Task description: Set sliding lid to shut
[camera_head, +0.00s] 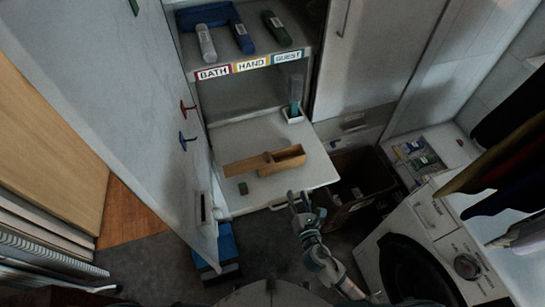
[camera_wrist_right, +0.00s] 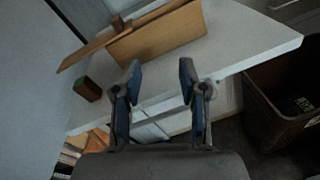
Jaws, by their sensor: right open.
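A wooden box (camera_head: 288,160) sits on a white pull-out shelf (camera_head: 316,176) inside the open cabinet. Its sliding lid (camera_head: 246,166) sticks far out to the left, so the box's top is open. The box also shows in the right wrist view (camera_wrist_right: 160,36), with the lid (camera_wrist_right: 88,50) reaching left. My right gripper (camera_head: 299,197) is in front of the shelf's near edge, apart from the box. In the right wrist view its two fingers (camera_wrist_right: 158,76) are spread with nothing between them. My left gripper is not in view.
A small dark green and brown block (camera_head: 243,188) lies on the shelf below the lid. A small holder (camera_head: 292,115) stands behind the box. A brown bin (camera_head: 362,186) is right of the shelf. The open cabinet door (camera_head: 150,110) bounds the left side.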

